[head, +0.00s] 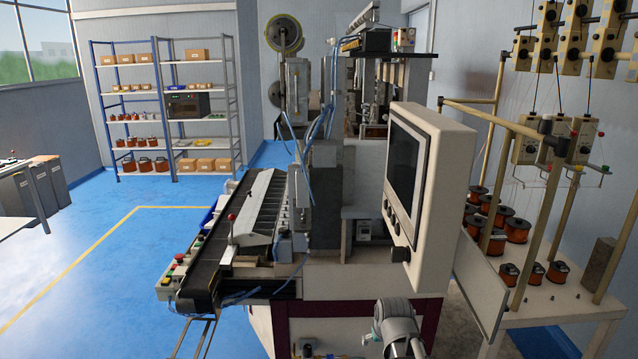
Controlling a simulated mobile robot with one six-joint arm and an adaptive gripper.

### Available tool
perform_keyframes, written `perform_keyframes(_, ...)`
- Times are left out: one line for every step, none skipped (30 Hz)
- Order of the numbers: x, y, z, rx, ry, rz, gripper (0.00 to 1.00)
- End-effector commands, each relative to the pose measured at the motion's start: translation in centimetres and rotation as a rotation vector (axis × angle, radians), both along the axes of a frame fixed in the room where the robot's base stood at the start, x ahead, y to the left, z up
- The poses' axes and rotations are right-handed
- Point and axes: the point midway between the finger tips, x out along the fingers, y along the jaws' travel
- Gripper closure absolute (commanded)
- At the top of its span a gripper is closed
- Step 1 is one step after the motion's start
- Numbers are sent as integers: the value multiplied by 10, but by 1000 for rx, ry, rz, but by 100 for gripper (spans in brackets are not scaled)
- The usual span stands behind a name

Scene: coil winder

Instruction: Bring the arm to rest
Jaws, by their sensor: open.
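Part of my own arm (396,322), a grey and white rounded joint, shows at the bottom edge, right of the middle. It is in front of the dark red and white base of the coil winder. The rest of my arm is cut off by the frame's lower edge. I cannot make out my gripper or its fingers in this view. The coil winder (325,200) stands in the middle, with a large white screen panel (445,185) facing left.
A black conveyor (225,245) with a button strip runs along the winder's left side. A table (545,300) with copper wire spools stands at the right, under a rod frame. A blue shelf rack (165,110) stands at the back. The blue floor at the left is clear.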

Motion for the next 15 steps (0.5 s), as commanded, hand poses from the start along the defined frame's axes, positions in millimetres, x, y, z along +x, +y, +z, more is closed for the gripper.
perform_keyframes(-15, 0, -3, 0, 49, -6, 9)
perform_keyframes(-23, -1, -5, 0, 81, -12, 9)
perform_keyframes(-34, -1, -8, 0, 124, -20, 9)
perform_keyframes(-42, -1, -9, 0, 156, -24, 9)
perform_keyframes(-51, -2, -11, -1, 187, -29, 9)
perform_keyframes(-61, -2, -12, -2, 226, -36, 9)
perform_keyframes(-68, -3, -13, -3, 254, -42, 9)
perform_keyframes(-75, -3, -14, -4, 281, -47, 9)
perform_keyframes(-83, -3, -14, -5, 312, -53, 9)
perform_keyframes(-88, -4, -15, -7, 334, -56, 9)
perform_keyframes(-92, -4, -15, -8, 351, -60, 9)
perform_keyframes(-97, -4, -15, -8, 371, -64, 9)
perform_keyframes(-100, -4, -15, -10, 384, -66, 9)
perform_keyframes(-103, -4, -15, -9, 393, -68, 9)
perform_keyframes(-105, -4, -15, -10, 402, -70, 9)
